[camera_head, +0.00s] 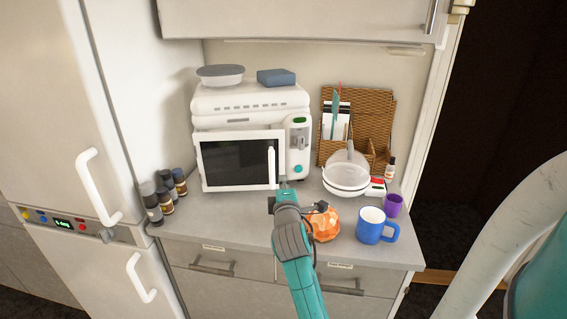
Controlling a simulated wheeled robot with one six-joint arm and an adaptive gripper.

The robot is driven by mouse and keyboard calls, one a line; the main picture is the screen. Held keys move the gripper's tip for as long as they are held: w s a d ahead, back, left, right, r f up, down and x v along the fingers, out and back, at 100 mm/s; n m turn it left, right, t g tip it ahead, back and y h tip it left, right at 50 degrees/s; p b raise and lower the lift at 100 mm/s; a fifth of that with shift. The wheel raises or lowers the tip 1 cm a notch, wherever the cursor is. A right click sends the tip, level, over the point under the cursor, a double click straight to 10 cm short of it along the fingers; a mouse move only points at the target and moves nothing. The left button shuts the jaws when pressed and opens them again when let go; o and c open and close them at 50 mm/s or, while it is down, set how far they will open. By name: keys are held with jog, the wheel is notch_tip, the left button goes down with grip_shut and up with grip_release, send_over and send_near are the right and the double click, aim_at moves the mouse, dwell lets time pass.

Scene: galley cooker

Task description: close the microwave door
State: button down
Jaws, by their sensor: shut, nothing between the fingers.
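The white microwave (252,99) stands on the counter against the back wall. Its door (237,161) has a dark window and a white upright handle (271,167) on its right side. The door seems to stand slightly out from the body, but the size of the gap is hard to tell. The control panel (298,146) is to the right of the door. My gripper (284,183) is shut and empty, close to the door's lower right corner. I cannot tell whether it touches the door. My own arm partly hides the gripper.
Several spice jars (165,196) stand left of the microwave. An orange faceted object (323,225), a blue mug (375,228), a purple cup (392,205) and white bowls (346,177) are on the right. A grey bowl (220,75) and blue box (276,78) sit on top.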

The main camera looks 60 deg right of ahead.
aim_at(281, 159)
jog(key=x, duration=1.1)
jog(key=shift+x, duration=1.5)
jog(key=shift+a, duration=0.1)
jog(key=shift+f, duration=0.1)
